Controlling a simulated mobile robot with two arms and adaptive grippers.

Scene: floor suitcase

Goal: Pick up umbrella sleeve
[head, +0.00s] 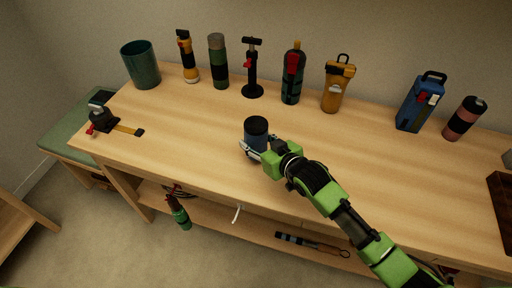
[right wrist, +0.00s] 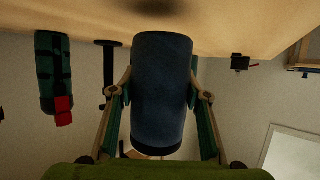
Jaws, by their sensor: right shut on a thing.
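A dark blue cylinder (head: 256,131) with a darker end is near the front edge of the bench, about the middle of the head view. It may be the umbrella sleeve; I cannot tell for sure. My right gripper (head: 259,153) is shut on it, with the fingers on either side. In the right wrist view the cylinder (right wrist: 161,85) fills the space between the fingers of my right gripper (right wrist: 160,95). Whether it touches the bench top is not clear. My left gripper is not in view.
A shelf (head: 215,212) runs below.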

